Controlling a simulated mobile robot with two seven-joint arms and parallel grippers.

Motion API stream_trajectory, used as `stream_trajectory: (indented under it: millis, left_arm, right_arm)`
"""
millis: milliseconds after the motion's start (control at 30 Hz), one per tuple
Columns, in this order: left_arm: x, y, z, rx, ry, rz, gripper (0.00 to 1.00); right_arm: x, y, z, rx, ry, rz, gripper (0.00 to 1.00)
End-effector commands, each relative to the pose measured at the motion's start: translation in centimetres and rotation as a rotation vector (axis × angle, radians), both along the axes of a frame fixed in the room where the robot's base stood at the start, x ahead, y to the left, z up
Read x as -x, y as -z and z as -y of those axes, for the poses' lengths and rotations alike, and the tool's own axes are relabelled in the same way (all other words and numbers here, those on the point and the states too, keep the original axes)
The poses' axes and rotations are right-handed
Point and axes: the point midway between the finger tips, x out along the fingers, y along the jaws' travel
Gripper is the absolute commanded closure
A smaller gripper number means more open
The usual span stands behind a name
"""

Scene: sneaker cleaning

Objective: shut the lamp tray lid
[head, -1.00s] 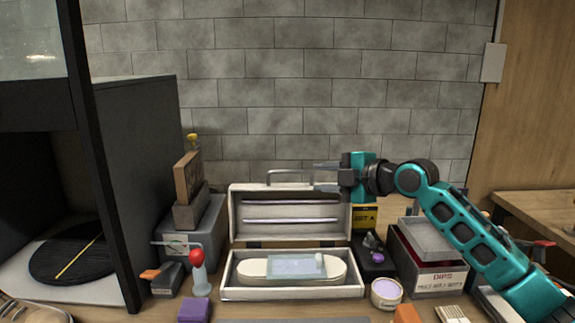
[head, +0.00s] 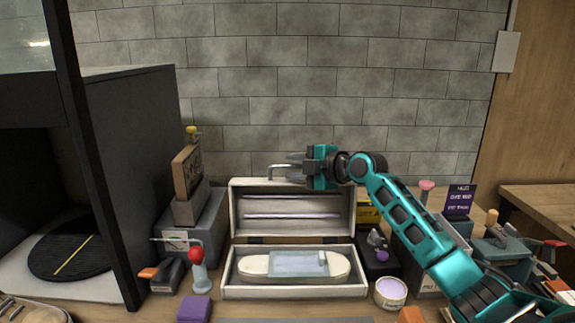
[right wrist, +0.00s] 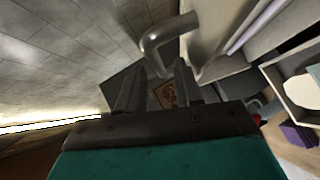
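The lamp tray (head: 228,291) is a pale box in the middle of the bench. Its lid (head: 292,230) stands open, roughly upright at the back, with two thin purple lamps across its inner side. A metal bar handle (head: 278,166) sits on the lid's top edge; it also shows in the right wrist view (right wrist: 168,32). My right gripper (head: 289,167) is at the handle's right part, fingers pointing left and apart. In the right wrist view the fingers (right wrist: 160,85) straddle the handle's line; contact cannot be told. A pale sole with a bluish translucent sheet (head: 297,263) lies in the tray. My left gripper is out of view.
A red-topped bottle (head: 197,275) and a purple block (head: 194,309) stand left of the tray. A round tub (head: 390,292) and a black holder (head: 377,262) stand right. A dark cabinet (head: 140,170) fills the left side. The wall is behind the lid.

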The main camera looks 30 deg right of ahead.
Motion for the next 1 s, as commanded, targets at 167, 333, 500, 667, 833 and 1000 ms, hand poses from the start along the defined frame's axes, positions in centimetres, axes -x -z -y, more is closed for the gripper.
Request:
stream_trajectory:
  millis: [167, 333, 500, 667, 833, 1000]
  left_arm:
    - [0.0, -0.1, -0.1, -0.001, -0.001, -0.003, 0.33]
    - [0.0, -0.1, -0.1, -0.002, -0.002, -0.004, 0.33]
    - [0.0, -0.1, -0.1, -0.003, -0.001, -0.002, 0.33]
    - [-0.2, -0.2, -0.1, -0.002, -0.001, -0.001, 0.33]
    - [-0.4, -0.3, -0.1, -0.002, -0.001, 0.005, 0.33]
    - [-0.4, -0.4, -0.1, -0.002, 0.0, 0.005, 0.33]
  right_arm:
    - [-2.0, 0.4, -0.5, -0.001, 0.001, 0.003, 0.65]
    - [-2.7, 0.7, -0.7, 0.001, -0.001, 0.002, 0.65]
    - [-2.8, 0.8, -0.7, 0.002, -0.001, 0.0, 0.65]
    - [-2.8, 0.8, -0.7, 0.002, -0.001, 0.0, 0.7]
    - [-2.8, 0.8, -0.7, 0.002, -0.001, 0.0, 0.86]
    - [-2.8, 0.8, -0.7, 0.002, -0.001, 0.0, 1.0]
